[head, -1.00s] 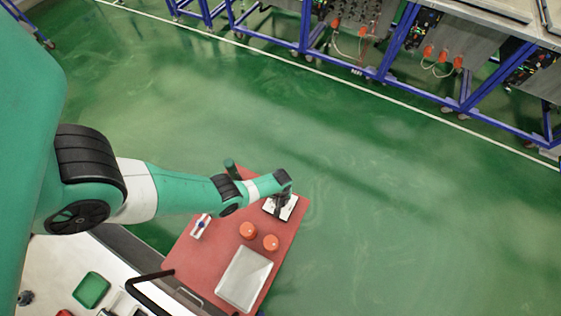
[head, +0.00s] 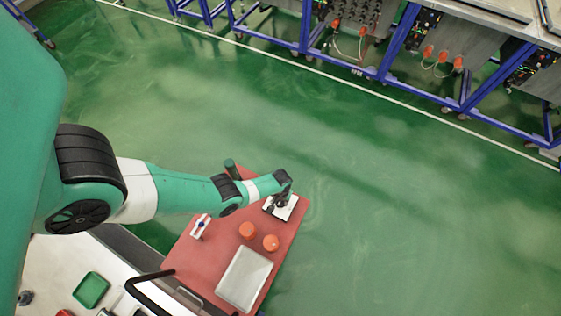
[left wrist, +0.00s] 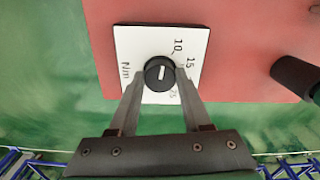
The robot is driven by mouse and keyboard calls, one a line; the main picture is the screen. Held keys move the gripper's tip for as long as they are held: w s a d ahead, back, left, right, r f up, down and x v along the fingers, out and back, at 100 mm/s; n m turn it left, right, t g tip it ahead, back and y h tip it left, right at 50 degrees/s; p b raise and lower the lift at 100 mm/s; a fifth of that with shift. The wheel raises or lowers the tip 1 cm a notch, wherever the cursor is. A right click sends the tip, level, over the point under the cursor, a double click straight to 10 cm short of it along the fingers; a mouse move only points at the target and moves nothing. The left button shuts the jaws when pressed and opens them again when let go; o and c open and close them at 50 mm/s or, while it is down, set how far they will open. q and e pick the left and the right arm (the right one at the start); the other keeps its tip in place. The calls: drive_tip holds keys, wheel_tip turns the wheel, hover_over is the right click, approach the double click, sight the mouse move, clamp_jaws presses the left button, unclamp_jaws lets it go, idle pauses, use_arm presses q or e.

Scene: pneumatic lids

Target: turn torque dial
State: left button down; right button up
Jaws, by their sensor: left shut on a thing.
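The torque dial (left wrist: 159,74) is a round black knob with a white pointer line. The plate also shows in the head view (head: 290,209) near the far right corner of the red table. My left gripper (left wrist: 160,80) is over the plate with a finger on each side of the dial, shut on it. In the head view my left gripper (head: 281,199) partly hides the dial. My right gripper is in neither view.
Open green floor lies beyond.

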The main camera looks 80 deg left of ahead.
use_arm(q)
drive_tip(key=m, duration=0.5)
drive_tip(key=shift+m, duration=0.3)
drive_tip(key=m, duration=0.4)
drive_tip(key=shift+a, duration=0.1)
drive_tip(key=m, duration=1)
drive_tip(key=shift+a+m, duration=0.1)
drive_tip(key=shift+m, duration=0.2)
drive_tip(key=shift+c, duration=1.8)
unclamp_jaws()
drive_tip(key=shift+r, duration=0.1)
